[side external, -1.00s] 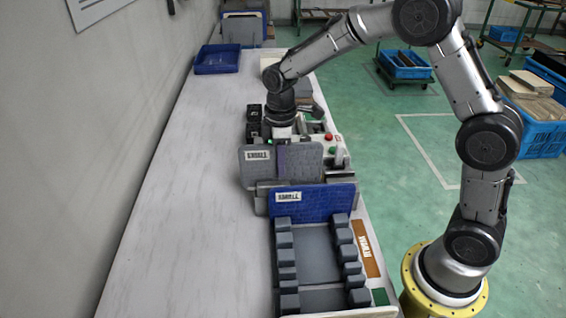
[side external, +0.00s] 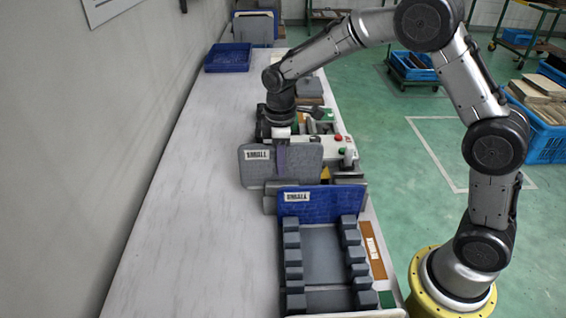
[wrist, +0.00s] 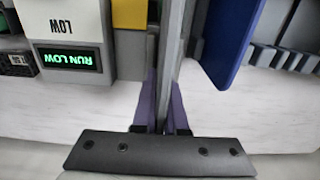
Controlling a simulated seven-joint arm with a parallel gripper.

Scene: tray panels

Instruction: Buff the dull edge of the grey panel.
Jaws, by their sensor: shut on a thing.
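The grey panel (side external: 254,173), with a white label at its upper left, stands upright across the bench in the side view. My gripper (side external: 282,158) is shut on it from above, with a purple finger over its near face. In the wrist view the panel (wrist: 172,50) shows edge-on as a thin strip between the purple fingers of my gripper (wrist: 164,108). A machine with a green display (wrist: 70,60) reading "RUN LOW" and a yellow block (wrist: 130,13) lie close to the panel's left. I cannot tell whether they touch it, nor which edge is dull.
A labelled blue panel (side external: 318,208) stands upright in front of the grey one, at the end of a slotted grey rack (side external: 292,256). A blue tray (side external: 228,58) sits farther back. The bench's left side (side external: 185,210) is clear; a wall borders it.

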